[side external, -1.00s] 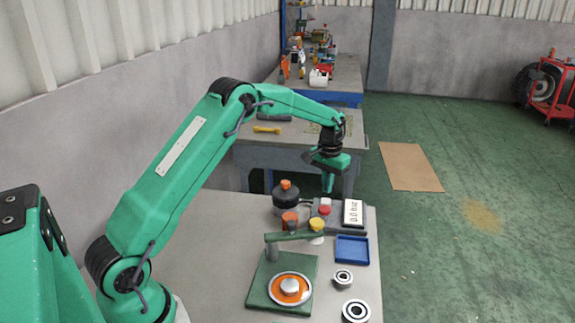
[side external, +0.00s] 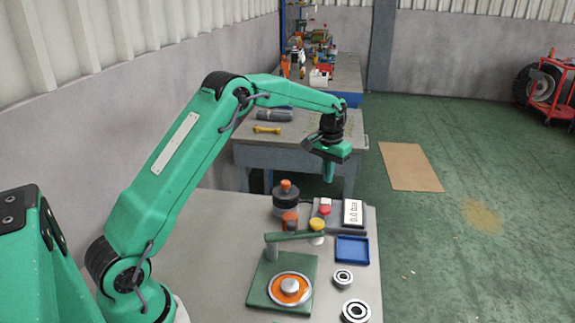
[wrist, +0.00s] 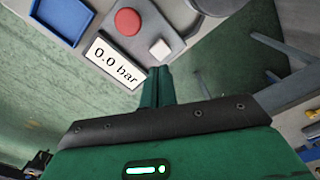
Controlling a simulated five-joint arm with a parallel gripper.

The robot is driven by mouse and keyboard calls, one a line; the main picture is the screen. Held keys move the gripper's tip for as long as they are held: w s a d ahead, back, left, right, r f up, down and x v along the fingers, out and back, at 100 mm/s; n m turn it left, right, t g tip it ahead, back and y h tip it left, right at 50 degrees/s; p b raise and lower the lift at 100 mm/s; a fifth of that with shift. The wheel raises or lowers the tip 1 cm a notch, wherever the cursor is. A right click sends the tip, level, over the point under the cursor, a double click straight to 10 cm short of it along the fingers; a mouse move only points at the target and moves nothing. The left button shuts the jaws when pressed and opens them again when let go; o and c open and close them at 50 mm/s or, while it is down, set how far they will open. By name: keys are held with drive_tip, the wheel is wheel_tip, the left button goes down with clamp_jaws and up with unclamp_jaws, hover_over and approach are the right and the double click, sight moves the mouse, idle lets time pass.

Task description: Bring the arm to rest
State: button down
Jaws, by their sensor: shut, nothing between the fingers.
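My green arm reaches over the grey work table (side external: 215,262) in the side external view. My gripper (side external: 328,178) points down in the air, above the far right part of the table and well clear of it. Its fingers are together with nothing between them. In the wrist view my gripper (wrist: 158,75) shows its closed green fingers close to the white "0.0 bar" display (wrist: 115,63) in the picture. The side view shows that display (side external: 353,212) lying below the gripper, apart from it.
A green press fixture (side external: 262,290) with an orange disc, a blue tray (side external: 352,250), two metal rings (side external: 355,311), a black pot with an orange knob (side external: 286,197) and a red button (side external: 324,210) stand on the table. A second bench (side external: 285,158) is behind. Air around the gripper is clear.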

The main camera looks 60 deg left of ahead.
drive_tip(key=s+d+r+m+t, duration=0.1)
drive_tip(key=s+d+r, duration=0.3)
drive_tip(key=s+r, duration=0.4)
drive_tip(key=s+d+r+t, duration=0.2)
drive_tip(key=s+d+r, duration=0.2)
drive_tip(key=s+r, duration=0.35)
drive_tip(key=s+d+m+t, duration=0.1)
drive_tip(key=s+d, duration=0.1)
drive_tip(key=s, duration=0.7)
drive_tip(key=s+d+f+m+t, duration=0.1)
drive_tip(key=s+d, duration=0.1)
drive_tip(key=s, duration=0.8)
drive_tip(key=shift+d+f+t, duration=0.2)
drive_tip(key=shift+f+t, duration=0.05)
drive_tip(key=shift+t, duration=0.05)
